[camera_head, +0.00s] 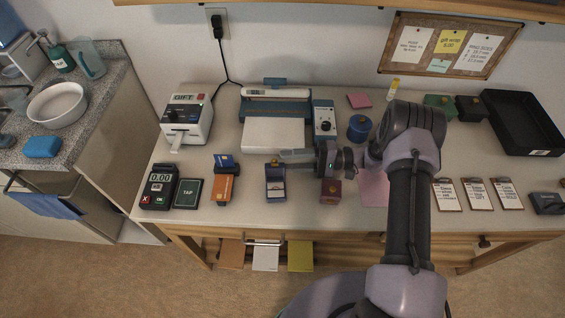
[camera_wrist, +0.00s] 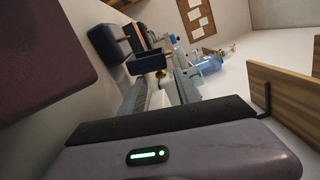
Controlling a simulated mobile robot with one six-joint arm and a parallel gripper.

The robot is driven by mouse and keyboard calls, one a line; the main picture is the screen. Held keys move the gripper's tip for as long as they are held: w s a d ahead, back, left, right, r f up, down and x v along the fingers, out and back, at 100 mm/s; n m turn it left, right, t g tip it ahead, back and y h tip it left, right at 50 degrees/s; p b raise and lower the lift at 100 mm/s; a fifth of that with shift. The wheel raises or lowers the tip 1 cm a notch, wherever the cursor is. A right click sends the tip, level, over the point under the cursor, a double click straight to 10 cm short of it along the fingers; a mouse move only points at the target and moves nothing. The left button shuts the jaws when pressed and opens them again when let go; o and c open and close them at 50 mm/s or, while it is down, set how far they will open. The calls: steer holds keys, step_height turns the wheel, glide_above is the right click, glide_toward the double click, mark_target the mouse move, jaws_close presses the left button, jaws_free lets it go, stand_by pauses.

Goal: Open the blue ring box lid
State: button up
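The blue ring box (camera_head: 275,190) stands near the front of the table, left of my gripper. Its lid (camera_head: 275,172) appears raised at the back, with a pale interior showing. In the wrist view the blue box (camera_wrist: 147,63) lies beyond the fingertips, with a small gold knob (camera_wrist: 161,74) beside it. My gripper (camera_head: 284,156) points left, just behind the box. In the wrist view the two grey fingers of my gripper (camera_wrist: 162,85) are apart, with nothing seen held between them. Whether a finger touches the lid cannot be told.
A maroon box (camera_head: 330,191) stands right of the ring box, under my wrist. An orange card stand (camera_head: 223,190) is to the left. A white-topped blue device (camera_head: 274,134) lies behind my fingers. A blue round container (camera_head: 359,128) stands further back. Bare table separates the ring box and stand.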

mark_target(275, 168)
steer(key=shift+a, duration=1.1)
jaws_close()
steer(key=shift+s+r+n+b, duration=0.4)
steer(key=shift+n+b, duration=0.15)
steer(key=shift+n, duration=0.45)
jaws_free()
